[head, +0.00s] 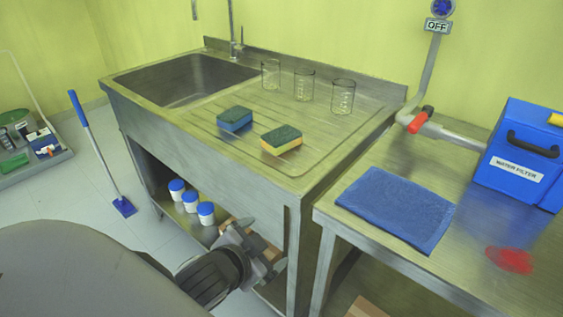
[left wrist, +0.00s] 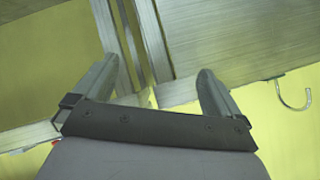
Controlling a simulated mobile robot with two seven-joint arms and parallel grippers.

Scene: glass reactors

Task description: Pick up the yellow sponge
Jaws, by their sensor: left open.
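The yellow sponge (head: 282,141), with a green scouring top, lies flat on the ribbed steel drainboard of the sink counter (head: 325,128). A blue sponge (head: 234,119) with a green top lies to its left, a small gap apart. My left gripper (head: 264,246) is in front of the counter, well below the drainboard and apart from the sponge. In the left wrist view the left gripper (left wrist: 157,78) has its fingers spread with nothing held between them, and no sponge shows there. My right gripper is not in view.
Three glass beakers (head: 304,86) stand behind the sponges. The sink basin (head: 185,80) is at the left. A steel table (head: 470,250) at the right holds a blue towel (head: 397,208) and a water filter box (head: 520,155). White jars with blue lids (head: 190,202) stand below the counter.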

